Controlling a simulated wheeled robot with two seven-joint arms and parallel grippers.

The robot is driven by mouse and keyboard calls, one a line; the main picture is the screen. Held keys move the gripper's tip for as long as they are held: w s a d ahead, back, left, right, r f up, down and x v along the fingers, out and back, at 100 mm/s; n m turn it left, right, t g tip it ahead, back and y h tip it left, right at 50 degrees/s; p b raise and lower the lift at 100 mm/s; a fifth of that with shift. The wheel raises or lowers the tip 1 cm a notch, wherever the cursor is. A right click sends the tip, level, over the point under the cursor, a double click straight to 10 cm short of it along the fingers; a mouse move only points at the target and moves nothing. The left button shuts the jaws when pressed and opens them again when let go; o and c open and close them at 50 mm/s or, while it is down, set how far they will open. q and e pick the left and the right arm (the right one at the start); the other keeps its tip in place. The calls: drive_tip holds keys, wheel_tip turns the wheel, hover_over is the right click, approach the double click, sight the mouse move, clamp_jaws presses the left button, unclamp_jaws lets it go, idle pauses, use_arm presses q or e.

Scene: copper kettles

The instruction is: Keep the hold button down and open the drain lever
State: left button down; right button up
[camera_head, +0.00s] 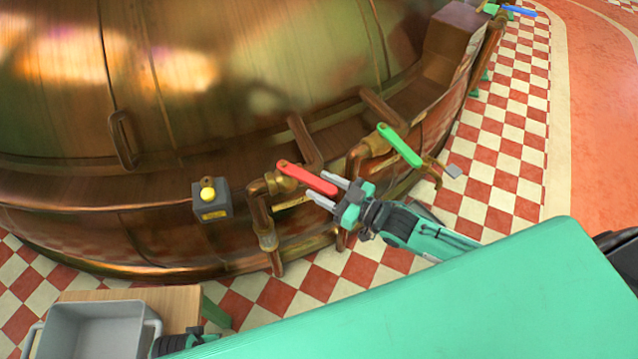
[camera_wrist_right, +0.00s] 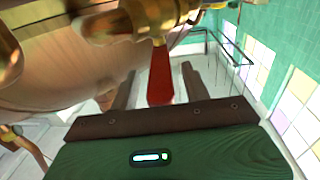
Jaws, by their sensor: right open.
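The yellow button (camera_head: 208,193) sits on a dark grey box on the kettle's lower ledge, with nothing touching it. A red lever (camera_head: 307,178) is on a brass valve right of the button. A green lever (camera_head: 400,145) is on another valve farther right. I cannot tell from labels which is the drain lever. My right gripper (camera_head: 328,191) is open at the red lever's free end. In the right wrist view the red lever (camera_wrist_right: 161,78) points in between the two open fingers (camera_wrist_right: 160,88), with gaps on both sides. My left gripper's fingers are not visible.
The copper kettle (camera_head: 200,90) fills the upper left. A grey bin (camera_head: 95,335) stands on a wooden stool (camera_head: 180,305) at the bottom left. A blue lever (camera_head: 518,10) is far off at top right. Checkered floor (camera_head: 500,150) is clear on the right.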

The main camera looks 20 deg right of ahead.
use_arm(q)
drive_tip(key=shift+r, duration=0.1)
use_arm(e)
drive_tip(key=shift+x, duration=0.8)
